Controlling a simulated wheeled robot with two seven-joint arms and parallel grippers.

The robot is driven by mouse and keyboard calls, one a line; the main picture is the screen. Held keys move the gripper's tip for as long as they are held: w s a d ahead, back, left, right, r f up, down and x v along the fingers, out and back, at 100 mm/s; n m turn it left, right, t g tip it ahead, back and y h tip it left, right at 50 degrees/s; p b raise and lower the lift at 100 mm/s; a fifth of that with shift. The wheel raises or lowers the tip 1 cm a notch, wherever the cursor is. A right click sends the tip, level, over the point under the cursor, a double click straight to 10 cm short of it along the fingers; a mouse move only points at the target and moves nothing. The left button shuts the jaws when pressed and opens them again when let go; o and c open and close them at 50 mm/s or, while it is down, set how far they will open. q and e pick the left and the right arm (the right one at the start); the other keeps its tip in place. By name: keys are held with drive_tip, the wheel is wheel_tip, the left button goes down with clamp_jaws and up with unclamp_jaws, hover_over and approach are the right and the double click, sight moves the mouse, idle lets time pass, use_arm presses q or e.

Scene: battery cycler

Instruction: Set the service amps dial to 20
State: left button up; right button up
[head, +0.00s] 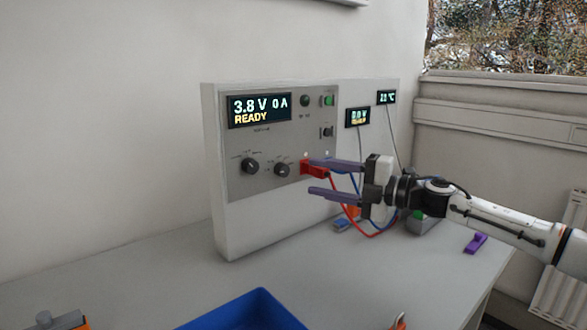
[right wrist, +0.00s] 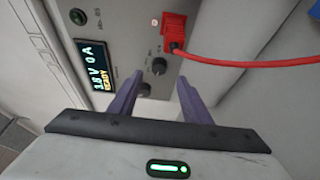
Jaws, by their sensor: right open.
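The cycler's grey front panel (head: 232,139) stands upright on the table, its display (head: 259,110) reading 3.8 V, 0 A, READY. Two black dials sit low on it, a left dial (head: 250,167) and a right dial (head: 283,170). Their labels and scales are too small to read, so I cannot tell which is service amps. My right gripper (head: 311,177) is open and empty, to the right of the right dial. In the right wrist view, the right dial (right wrist: 159,66) appears between its purple fingertips (right wrist: 160,76), apparently untouched.
A red plug (head: 314,170) with a red cable sits beside the right dial, close to my upper finger; it also shows in the right wrist view (right wrist: 174,30). A blue tray (head: 250,308) is at the front. A purple object (head: 475,243) lies at the right.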

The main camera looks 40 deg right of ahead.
sight(287, 172)
drive_tip(key=p+x, duration=0.1)
drive_tip(key=x, duration=0.1)
drive_tip(key=p+x, duration=0.2)
drive_tip(key=x, duration=0.1)
drive_tip(key=shift+w+a+r, duration=0.2)
drive_tip(key=shift+w+r, duration=0.05)
drive_tip(key=shift+w, duration=0.05)
drive_tip(key=shift+w+a+f+p, duration=0.2)
drive_tip(key=shift+w+a+p, duration=0.15)
drive_tip(key=shift+w, duration=0.35)
use_arm(q)
drive_tip(key=shift+s+a+r, duration=0.2)
drive_tip(key=shift+a+r, duration=0.2)
drive_tip(key=shift+r, duration=0.1)
drive_tip(key=shift+s+a+r, duration=0.15)
drive_tip(key=shift+a+r, duration=0.2)
drive_tip(key=shift+r, duration=0.15)
use_arm(e)
drive_tip(key=c, duration=1)
use_arm(q)
drive_tip(key=shift+d, duration=0.15)
use_arm(e)
drive_tip(key=shift+c, duration=0.2)
